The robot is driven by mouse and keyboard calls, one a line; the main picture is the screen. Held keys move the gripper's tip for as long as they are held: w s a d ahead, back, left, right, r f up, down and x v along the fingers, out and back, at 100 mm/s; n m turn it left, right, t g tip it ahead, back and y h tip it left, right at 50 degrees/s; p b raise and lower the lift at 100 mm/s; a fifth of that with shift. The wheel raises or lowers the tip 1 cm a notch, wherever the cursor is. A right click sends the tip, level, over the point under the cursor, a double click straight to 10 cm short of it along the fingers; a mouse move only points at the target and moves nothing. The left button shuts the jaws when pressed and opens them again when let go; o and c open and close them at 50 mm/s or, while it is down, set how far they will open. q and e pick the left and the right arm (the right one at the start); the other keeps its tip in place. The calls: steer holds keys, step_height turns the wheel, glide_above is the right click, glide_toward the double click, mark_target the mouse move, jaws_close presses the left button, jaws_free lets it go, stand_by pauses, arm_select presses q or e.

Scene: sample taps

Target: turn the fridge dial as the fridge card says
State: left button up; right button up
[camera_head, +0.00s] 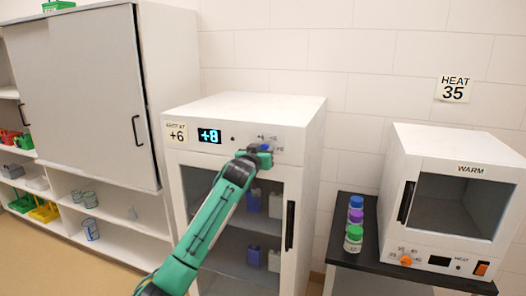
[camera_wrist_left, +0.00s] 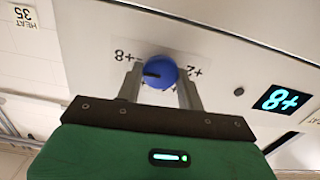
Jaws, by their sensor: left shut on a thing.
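The fridge (camera_head: 238,103) is a white cabinet with a dark glass door. Its card (camera_head: 177,132) reads +6, under a small line too blurred to read surely. Its lit display (camera_head: 209,136) reads +8, also in the left wrist view (camera_wrist_left: 279,99). The blue fridge dial (camera_head: 267,148) sits at the upper right of the front. My left gripper (camera_head: 259,153) is shut on this dial; in the left wrist view its fingers (camera_wrist_left: 160,88) stand on either side of the dial (camera_wrist_left: 161,71). Some scale marks are hidden by the fingers. My right gripper is out of view.
A warming oven (camera_head: 460,195) with an orange dial (camera_head: 406,260) stands on a black table (camera_head: 345,215) at right. Several capped jars (camera_head: 354,232) stand beside it. A wall card (camera_head: 454,89) reads HEAT 35. A sliding-door cupboard (camera_head: 75,95) stands at left.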

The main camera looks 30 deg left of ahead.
arm_select(q)
steer(key=shift+a+n+p, duration=0.1)
steer(key=shift+n+p, duration=2.1)
steer(key=shift+n, duration=3.2)
steer(key=shift+f, duration=0.1)
steer(key=shift+n, duration=0.3)
steer(key=o, duration=1)
steer(key=shift+a, duration=0.1)
steer(key=shift+c, duration=0.2)
steer(key=shift+s, duration=0.15)
